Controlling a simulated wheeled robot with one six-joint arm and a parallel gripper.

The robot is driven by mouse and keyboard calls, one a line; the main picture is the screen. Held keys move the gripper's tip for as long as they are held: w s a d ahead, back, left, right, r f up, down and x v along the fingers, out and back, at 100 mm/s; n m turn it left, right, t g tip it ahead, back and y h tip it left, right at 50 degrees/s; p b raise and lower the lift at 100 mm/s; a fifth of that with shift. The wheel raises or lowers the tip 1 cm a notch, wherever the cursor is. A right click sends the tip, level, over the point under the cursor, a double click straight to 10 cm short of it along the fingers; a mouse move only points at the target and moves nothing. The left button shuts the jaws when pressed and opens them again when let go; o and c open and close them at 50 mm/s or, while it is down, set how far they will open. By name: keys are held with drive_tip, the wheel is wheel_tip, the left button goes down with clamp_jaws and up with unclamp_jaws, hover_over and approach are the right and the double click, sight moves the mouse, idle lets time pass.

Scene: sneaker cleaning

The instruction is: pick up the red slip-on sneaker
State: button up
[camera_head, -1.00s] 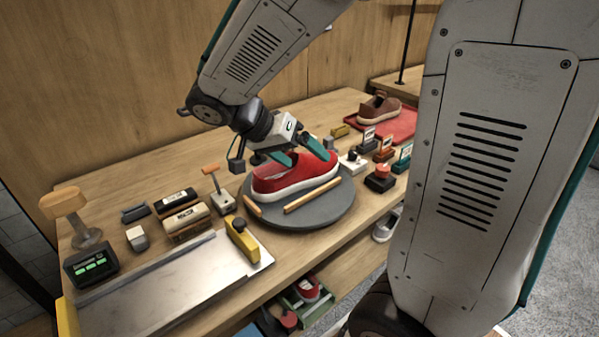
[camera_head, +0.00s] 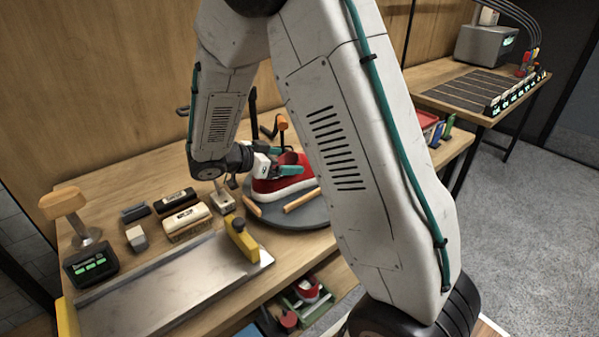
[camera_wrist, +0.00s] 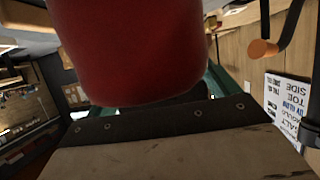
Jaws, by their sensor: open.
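The red slip-on sneaker (camera_head: 287,184), with a white sole, rests on the round grey turntable (camera_head: 300,216). My arm partly hides both in the head view. My gripper (camera_head: 281,162) is open and nearly level, coming in from the left at the sneaker's upper part. Its teal fingers lie on or beside the sneaker's top; I cannot tell if they touch. In the wrist view, the red sneaker (camera_wrist: 130,50) fills the upper middle, very close. Teal finger parts show on both sides of it.
Wooden bars (camera_head: 301,200) lie on the turntable's front. A metal tray (camera_head: 175,285) with a yellow block (camera_head: 241,238), brushes (camera_head: 187,223) and a wooden-topped stand (camera_head: 65,205) occupy the left. An orange-handled tool (camera_head: 282,123) rises behind my gripper; its handle also shows in the wrist view (camera_wrist: 263,48).

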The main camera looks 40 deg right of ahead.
sight(291, 160)
drive_tip(key=x, duration=0.3)
drive_tip(key=c, duration=1.6)
